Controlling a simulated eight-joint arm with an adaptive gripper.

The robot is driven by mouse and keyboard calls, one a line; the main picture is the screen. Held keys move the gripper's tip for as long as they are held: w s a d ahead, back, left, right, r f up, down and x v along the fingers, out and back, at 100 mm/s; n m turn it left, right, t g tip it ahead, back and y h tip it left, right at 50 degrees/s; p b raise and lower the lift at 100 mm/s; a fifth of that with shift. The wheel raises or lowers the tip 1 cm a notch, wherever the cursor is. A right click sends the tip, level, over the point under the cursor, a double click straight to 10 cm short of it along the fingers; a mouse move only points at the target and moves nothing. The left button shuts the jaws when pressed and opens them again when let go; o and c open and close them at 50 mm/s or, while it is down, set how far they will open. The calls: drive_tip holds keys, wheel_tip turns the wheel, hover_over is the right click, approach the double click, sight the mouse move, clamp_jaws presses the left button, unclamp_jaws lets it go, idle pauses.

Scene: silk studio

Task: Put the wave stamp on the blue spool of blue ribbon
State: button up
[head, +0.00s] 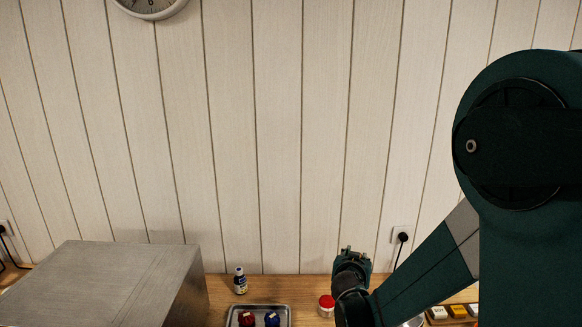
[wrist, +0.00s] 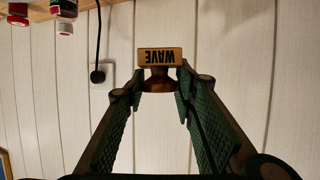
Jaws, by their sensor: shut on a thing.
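The wave stamp (wrist: 160,56) is a small wooden stamp with a block marked WAVE, upside down in the wrist view. My gripper (wrist: 162,84) is shut on its narrower neck, with the block beyond the fingertips. In the head view my gripper (head: 352,256) is raised above the table, right of the tray; the stamp is too small to make out there. A blue spool (head: 272,320) sits in a metal tray (head: 259,306) at the bottom edge, partly cut off. My gripper is well apart from it.
A red spool (head: 247,320) shares the tray. A dark bottle (head: 240,282) stands behind it, and a red-lidded jar (head: 326,303) between tray and gripper. A large metal box (head: 105,285) is at left. Small blocks (head: 457,311) lie at right. The wall is behind.

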sight(361, 258)
drive_tip(key=shift+w+a, duration=0.15)
drive_tip(key=shift+a, duration=0.35)
drive_tip(key=shift+w+d+f+b, duration=0.35)
drive_tip(key=shift+f+b, duration=0.1)
drive_tip(key=shift+b, duration=0.1)
drive_tip(key=shift+w+d+f+m+g+h+b, duration=0.25)
drive_tip(key=shift+w+d+m+g+h+b, duration=0.2)
drive_tip(key=shift+d+m+h+b, duration=0.45)
drive_tip(key=shift+w+d+f+m+g+h+b, duration=0.3)
drive_tip(key=shift+w+d+m+g+h+b, duration=0.2)
drive_tip(key=shift+m+h+b, duration=0.55)
drive_tip(key=shift+w+d+f+m+g+h+b, duration=0.25)
drive_tip(key=shift+w+d+m+g+h+b, duration=0.25)
drive_tip(key=shift+d+m+b, duration=0.55)
drive_tip(key=shift+s+a+n, duration=0.1)
drive_tip(key=shift+a+n, duration=0.15)
drive_tip(key=shift+n, duration=0.05)
drive_tip(key=shift+f+b, duration=0.7)
drive_tip(key=shift+f, duration=2.45)
